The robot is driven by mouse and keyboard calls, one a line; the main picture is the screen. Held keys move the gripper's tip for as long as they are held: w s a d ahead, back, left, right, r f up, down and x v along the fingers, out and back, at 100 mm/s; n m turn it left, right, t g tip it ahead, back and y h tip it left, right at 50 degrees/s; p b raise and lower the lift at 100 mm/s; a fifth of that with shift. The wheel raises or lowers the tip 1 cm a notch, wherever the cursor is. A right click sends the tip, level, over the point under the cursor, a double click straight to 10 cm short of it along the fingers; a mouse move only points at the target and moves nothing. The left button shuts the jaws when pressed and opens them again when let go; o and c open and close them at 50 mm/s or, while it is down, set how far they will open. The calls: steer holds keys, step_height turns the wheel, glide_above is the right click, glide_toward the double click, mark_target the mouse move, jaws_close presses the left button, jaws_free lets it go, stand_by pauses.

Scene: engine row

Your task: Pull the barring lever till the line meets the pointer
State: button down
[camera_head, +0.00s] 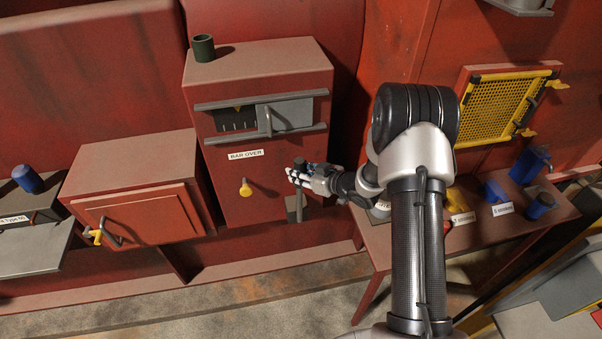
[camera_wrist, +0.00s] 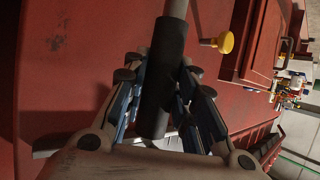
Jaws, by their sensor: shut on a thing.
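My gripper (camera_head: 302,174) is at the lower right front of the red box labelled BAR OVER (camera_head: 246,155). In the wrist view my gripper (camera_wrist: 160,90) is shut on the black grip of the barring lever (camera_wrist: 164,65), with fingers on both sides of it. A grey rod runs on from the grip. In the head view my fingers mostly hide the lever. A window (camera_head: 235,121) in the upper box shows a yellow pointer (camera_head: 238,109) above a dark scale with pale marks. I cannot tell which mark is the line. A grey sliding cover (camera_head: 290,112) stands right of the opening.
A yellow knob (camera_head: 245,187) sticks out of the box front, left of my gripper. A dark green cup (camera_head: 203,48) stands on top. A bench (camera_head: 400,250) with blue and yellow things is at right, and a red cabinet (camera_head: 145,210) at left.

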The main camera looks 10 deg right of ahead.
steer(key=shift+w+r, duration=0.1)
steer(key=shift+w, duration=0.05)
steer(key=c, duration=1.8)
jaws_free()
steer(key=shift+o, duration=1.4)
steer(key=shift+w, duration=0.15)
steer(key=shift+o, duration=1.1)
steer(key=v, duration=1.2)
